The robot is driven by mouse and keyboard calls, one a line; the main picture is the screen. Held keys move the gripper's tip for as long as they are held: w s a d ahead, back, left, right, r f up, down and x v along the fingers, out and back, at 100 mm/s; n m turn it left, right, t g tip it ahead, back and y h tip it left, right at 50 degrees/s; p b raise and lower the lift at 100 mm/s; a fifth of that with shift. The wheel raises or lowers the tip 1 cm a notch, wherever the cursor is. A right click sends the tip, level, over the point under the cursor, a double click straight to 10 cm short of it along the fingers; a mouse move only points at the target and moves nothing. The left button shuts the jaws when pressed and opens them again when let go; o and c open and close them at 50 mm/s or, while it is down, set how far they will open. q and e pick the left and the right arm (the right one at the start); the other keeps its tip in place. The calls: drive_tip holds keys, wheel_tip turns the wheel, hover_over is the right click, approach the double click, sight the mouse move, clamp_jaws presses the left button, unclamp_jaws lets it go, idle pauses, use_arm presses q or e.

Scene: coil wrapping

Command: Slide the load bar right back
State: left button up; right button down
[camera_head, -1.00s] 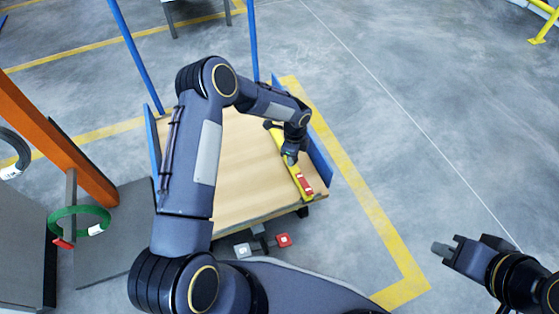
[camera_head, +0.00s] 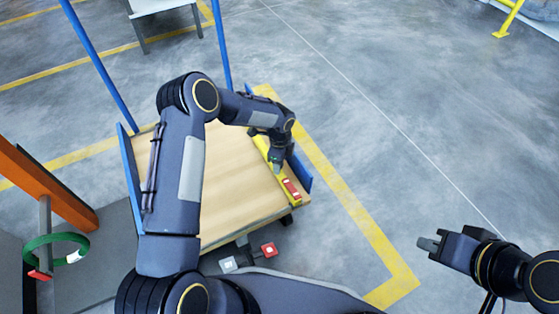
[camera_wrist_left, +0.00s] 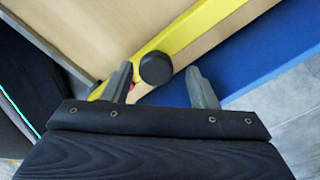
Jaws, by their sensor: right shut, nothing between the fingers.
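The load bar is a yellow bar (camera_head: 261,145) with a red patch (camera_head: 291,188) near its front end. It lies along the right side of the wooden cart deck (camera_head: 225,210). My left gripper (camera_head: 275,165) is down over the bar. In the left wrist view the bar (camera_wrist_left: 190,30) runs diagonally, with a round black knob (camera_wrist_left: 155,68) on it. The fingers of my left gripper (camera_wrist_left: 163,85) are spread, one on each side of the knob, with gaps showing. My right gripper (camera_head: 428,244) is shut and empty over the floor at the right.
The cart has blue side panels (camera_head: 300,172) and blue posts (camera_head: 96,65). An orange post (camera_head: 45,185) and a green coil (camera_head: 42,240) stand at the left. Red and grey pedals (camera_head: 268,249) are at the cart's front. The floor on the right is clear.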

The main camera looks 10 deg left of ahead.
use_arm(q)
wheel_tip(320, 180, up, 7)
drive_tip(key=p, duration=0.2)
drive_tip(key=shift+p, duration=0.3)
drive_tip(key=shift+r, duration=0.4)
